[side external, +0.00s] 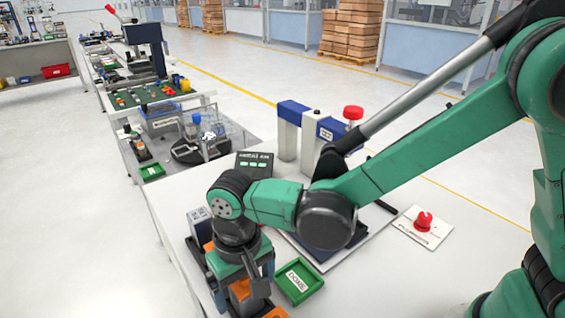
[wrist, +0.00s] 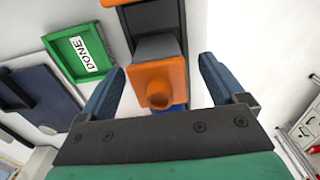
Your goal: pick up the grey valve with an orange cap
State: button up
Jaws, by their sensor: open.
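The grey valve (wrist: 156,47) shows in the wrist view with its orange cap (wrist: 158,86) facing the camera. The cap has a round hollow stub. My gripper (wrist: 162,65) is open, with one finger on each side of the valve and white gaps between the fingers and the cap. In the side external view my gripper (side external: 244,289) points down at the front of the table, over orange parts (side external: 240,288). The grey body is mostly hidden there by my gripper.
A green tray marked DONE (side external: 299,282) lies right of my gripper, and it also shows in the wrist view (wrist: 61,48). A red button on a white plate (side external: 423,222) sits further right. A dark control box (side external: 254,163) stands behind my arm. Bare white table lies at the right.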

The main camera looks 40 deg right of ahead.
jog(key=shift+f, duration=0.85)
grip_shut()
jog(key=shift+r, duration=0.1)
